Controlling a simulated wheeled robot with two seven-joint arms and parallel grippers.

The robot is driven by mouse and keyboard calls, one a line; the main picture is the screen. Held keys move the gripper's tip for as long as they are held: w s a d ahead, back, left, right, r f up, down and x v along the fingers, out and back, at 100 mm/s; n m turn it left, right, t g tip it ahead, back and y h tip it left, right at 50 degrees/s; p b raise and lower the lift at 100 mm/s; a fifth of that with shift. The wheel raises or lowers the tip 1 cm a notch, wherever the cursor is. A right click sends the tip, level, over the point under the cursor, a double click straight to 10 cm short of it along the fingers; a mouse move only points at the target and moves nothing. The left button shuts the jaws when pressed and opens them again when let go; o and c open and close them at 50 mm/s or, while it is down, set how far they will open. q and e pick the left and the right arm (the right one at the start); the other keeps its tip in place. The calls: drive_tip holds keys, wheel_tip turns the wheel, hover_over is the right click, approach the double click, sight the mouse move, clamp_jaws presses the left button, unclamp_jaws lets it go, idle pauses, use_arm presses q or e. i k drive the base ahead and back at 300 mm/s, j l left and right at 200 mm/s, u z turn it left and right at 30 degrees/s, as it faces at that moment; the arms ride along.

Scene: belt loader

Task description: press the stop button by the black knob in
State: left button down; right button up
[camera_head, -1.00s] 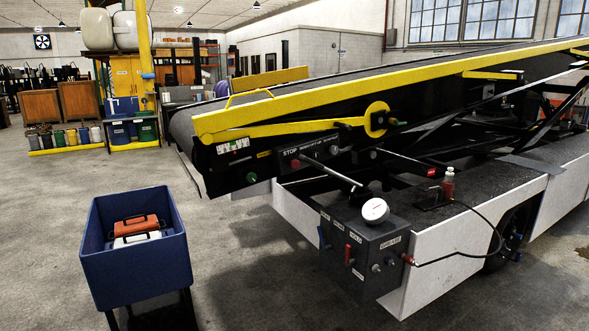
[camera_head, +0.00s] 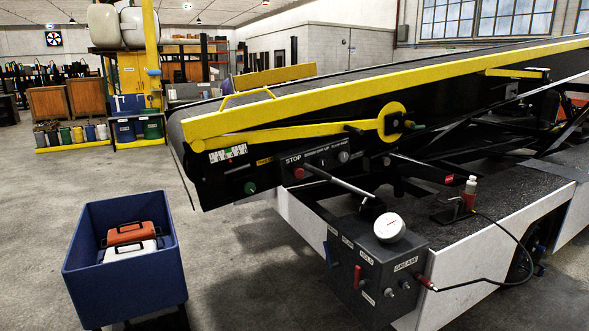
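The red stop button (camera_head: 298,173) sits on a dark control panel (camera_head: 327,160) under the white word STOP, on the side of the belt loader (camera_head: 300,110). A pale rod (camera_head: 340,184) starts close beside the button and slants down to the right. I cannot tell whether the stop button is pressed in. Neither of my grippers is in view.
A blue bin (camera_head: 120,285) holding an orange case and a white case stands at left. Open floor lies between bin and loader.

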sight(299, 173)
drive_tip(key=i+l+u, duration=0.1)
drive_tip(key=i, duration=0.4)
drive_tip(key=i+l, duration=0.3)
drive_tip(key=i, duration=0.15)
drive_tip(key=i+l+u, duration=0.15)
drive_tip(key=i, duration=0.3)
drive_tip(key=i+l, duration=0.3)
drive_tip(key=i, duration=0.2)
drive_tip(key=u, duration=0.05)
